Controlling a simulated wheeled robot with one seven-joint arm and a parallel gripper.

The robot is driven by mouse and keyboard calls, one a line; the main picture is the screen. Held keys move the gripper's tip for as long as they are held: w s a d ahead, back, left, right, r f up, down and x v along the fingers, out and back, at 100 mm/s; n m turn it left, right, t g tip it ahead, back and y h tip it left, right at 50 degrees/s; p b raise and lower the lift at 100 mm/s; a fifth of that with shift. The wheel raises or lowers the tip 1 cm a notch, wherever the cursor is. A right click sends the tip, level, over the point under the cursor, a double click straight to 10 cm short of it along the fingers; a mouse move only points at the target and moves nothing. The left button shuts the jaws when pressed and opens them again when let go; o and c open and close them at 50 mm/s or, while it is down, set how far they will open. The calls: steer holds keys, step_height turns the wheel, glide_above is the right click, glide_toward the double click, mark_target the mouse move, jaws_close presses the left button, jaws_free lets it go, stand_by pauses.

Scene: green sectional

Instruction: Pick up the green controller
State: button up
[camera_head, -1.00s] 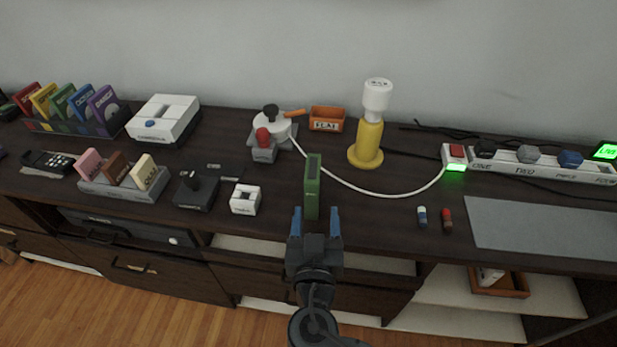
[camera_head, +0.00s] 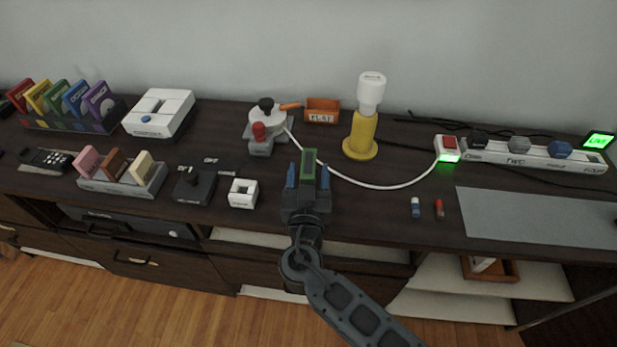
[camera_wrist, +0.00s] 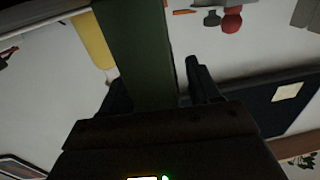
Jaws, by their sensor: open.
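The green controller (camera_head: 309,160) is a tall narrow green block at the middle of the dark counter, and its lower part is hidden by my gripper in the head view. My gripper (camera_head: 307,176) is open, with one blue finger on each side of the controller. In the wrist view the green controller (camera_wrist: 138,50) runs down between the two dark fingers of my gripper (camera_wrist: 158,90). A small gap shows beside the right finger there. I cannot tell whether the left finger touches it.
A white cable (camera_head: 372,187) curves just behind the controller. A yellow-and-white lamp-like object (camera_head: 362,135) stands behind right. Two small batteries (camera_head: 415,207) lie to the right on clear counter.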

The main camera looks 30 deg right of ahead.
steer(key=shift+c, duration=0.3)
steer(key=c, duration=1.1)
steer(key=shift+r, duration=0.1)
